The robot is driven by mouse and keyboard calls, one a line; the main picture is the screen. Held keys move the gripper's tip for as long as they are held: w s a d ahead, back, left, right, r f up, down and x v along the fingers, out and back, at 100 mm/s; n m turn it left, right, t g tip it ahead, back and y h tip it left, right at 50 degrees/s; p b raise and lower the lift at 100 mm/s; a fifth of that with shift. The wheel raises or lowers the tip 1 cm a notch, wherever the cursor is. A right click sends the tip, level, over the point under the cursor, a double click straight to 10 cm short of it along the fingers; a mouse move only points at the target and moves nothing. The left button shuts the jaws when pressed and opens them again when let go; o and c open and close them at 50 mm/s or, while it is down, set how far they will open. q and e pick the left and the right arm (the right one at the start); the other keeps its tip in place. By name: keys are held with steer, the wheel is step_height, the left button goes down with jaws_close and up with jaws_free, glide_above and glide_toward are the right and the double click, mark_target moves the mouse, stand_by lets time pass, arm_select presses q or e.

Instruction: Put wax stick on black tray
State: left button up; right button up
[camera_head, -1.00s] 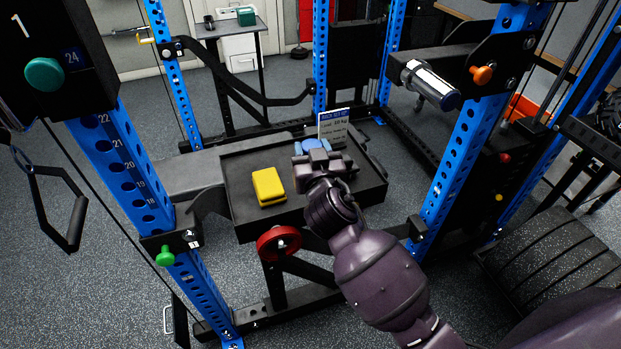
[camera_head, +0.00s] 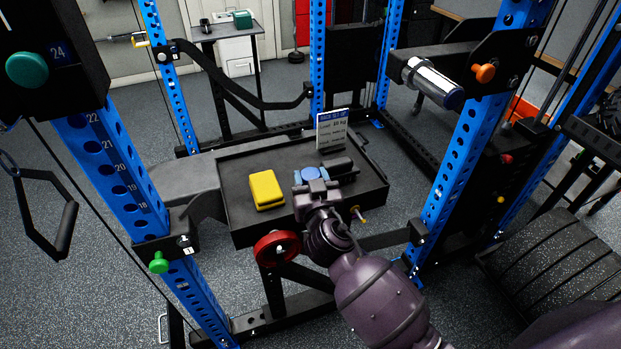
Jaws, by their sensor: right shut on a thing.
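The black tray (camera_head: 235,205) is a wide, shallow, dark tray in the middle of the view, between the blue rack posts. My right gripper (camera_head: 311,178) reaches in from the lower right and is over the tray's middle right part. It is shut on a small blue thing with a round top, which I take to be the wax stick (camera_head: 311,173). Its lower part is hidden by the gripper, so I cannot tell whether it touches the tray floor. My left gripper is not in view.
On the tray are a yellow block (camera_head: 266,189), a dark cylinder-like thing (camera_head: 341,168) and an upright sign (camera_head: 332,130). A red round knob (camera_head: 277,248) is at the tray's front. Blue posts (camera_head: 462,150) flank it. Bare tray shows left of the yellow block.

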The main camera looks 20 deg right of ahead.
steer(key=shift+f, duration=0.2)
steer(key=o, duration=0.9)
steer(key=shift+c, duration=0.2)
steer(key=shift+o, duration=0.4)
steer(key=shift+r, duration=0.1)
steer(key=shift+r, duration=0.2)
steer(key=s+a+b, duration=0.1)
steer(key=s, duration=1.1)
steer(key=shift+a, duration=0.25)
steer(key=s+d+f+n+g, duration=0.1)
steer(key=s+d+f+g, duration=0.1)
steer(key=s+d+f, duration=0.2)
steer(key=s+d+f+g+y, duration=0.1)
steer(key=s+d+f, duration=0.3)
steer(key=f, duration=0.5)
steer(key=s+d+f+n+g+y, duration=0.1)
steer(key=s+d+f+g, duration=0.2)
steer(key=s+f, duration=0.4)
steer(key=shift+d+n+g, duration=0.3)
steer(key=shift+d+g, duration=0.1)
